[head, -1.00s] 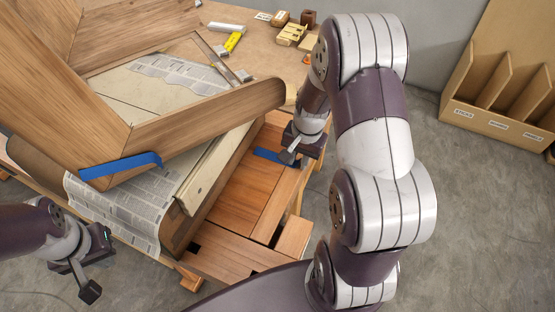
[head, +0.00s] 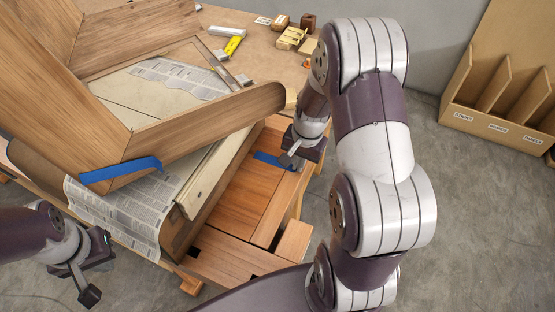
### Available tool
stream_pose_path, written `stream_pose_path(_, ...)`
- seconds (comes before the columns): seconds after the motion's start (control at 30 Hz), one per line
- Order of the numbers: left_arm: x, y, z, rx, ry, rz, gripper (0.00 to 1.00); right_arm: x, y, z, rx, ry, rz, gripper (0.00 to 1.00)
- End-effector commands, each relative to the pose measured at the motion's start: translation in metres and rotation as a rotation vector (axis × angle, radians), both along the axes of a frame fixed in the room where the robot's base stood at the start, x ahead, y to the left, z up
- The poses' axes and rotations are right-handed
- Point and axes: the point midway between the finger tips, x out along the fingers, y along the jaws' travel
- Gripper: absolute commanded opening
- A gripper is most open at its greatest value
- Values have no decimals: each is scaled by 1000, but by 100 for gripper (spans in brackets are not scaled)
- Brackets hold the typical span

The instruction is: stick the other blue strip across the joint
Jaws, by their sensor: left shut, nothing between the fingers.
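One blue strip (head: 120,173) lies across the corner joint of the wooden frame (head: 205,125), at the left. The other blue strip (head: 270,158) is over the reddish-brown wooden bench top, near its right edge. My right gripper (head: 291,158) is at this strip's right end, its fingertips touching or just above it. The fingers partly cover that end, so I cannot tell whether they are closed on it. My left gripper (head: 88,294) is shut and empty at the lower left, apart from the frame and the newspaper.
Newspaper (head: 115,215) hangs below the frame. A yellow tool (head: 233,45), a white roll (head: 226,29) and small wooden blocks (head: 291,38) lie at the back of the bench. A labelled wooden rack (head: 490,122) stands on the floor at right. My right arm crosses the middle.

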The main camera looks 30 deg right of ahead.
Motion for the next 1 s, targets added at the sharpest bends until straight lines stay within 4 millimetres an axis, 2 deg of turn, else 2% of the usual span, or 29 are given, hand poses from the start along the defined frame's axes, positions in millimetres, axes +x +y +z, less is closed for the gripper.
stream_pose_path(0.57, 0, 0, 9, 0, 0, 0, 0, 0, 0, 8, 0, 1, 0, 0)
stream_pose_path(1.0, 0, 0, 47, 0, 0, 0, 0, -1, 0, 48, 1, 2, 0, 0)
